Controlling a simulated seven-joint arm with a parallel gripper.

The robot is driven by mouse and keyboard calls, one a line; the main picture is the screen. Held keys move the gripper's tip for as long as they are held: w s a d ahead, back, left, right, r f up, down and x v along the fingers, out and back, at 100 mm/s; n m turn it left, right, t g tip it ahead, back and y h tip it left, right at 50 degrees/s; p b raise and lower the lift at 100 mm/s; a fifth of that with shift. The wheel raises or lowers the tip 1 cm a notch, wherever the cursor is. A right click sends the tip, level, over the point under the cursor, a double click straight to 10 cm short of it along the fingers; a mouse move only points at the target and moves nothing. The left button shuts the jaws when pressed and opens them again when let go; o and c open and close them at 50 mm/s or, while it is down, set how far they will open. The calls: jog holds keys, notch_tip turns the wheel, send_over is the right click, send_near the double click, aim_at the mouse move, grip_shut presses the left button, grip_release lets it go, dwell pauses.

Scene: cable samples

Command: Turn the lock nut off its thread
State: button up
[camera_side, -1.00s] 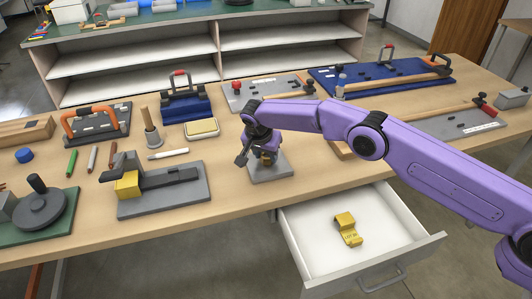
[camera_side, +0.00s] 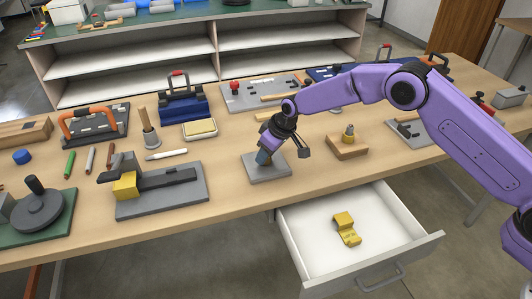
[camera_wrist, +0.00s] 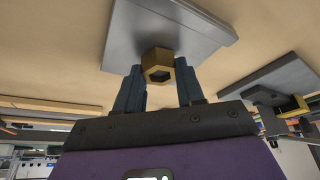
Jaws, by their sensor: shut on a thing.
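The lock nut, a brass-coloured hex nut (camera_wrist: 157,62), shows in the wrist view between my two dark blue fingers. It sits at a grey base plate (camera_wrist: 165,22), and its open hex end faces my camera. My gripper (camera_wrist: 159,76) is shut on the nut, one finger at each side. In the side view my gripper (camera_side: 264,157) reaches down at a tilt to the grey plate (camera_side: 280,171) near the table's front edge. My fingers hide the nut there. The thread under the nut is hidden in both views.
An open drawer (camera_side: 300,238) with a yellow part (camera_side: 346,228) lies below the plate. A grey fixture with a yellow block (camera_side: 126,186) stands to the left. A wooden block with a brass fitting (camera_side: 347,141) stands to the right. Bare table surrounds the plate.

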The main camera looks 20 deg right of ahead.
jog(key=n, duration=0.3)
jog(key=shift+w+d+g+y, duration=0.15)
jog(key=shift+g+y, duration=0.25)
jog(key=shift+r, duration=0.1)
jog(key=shift+r, duration=0.6)
jog(key=shift+r, duration=2.5)
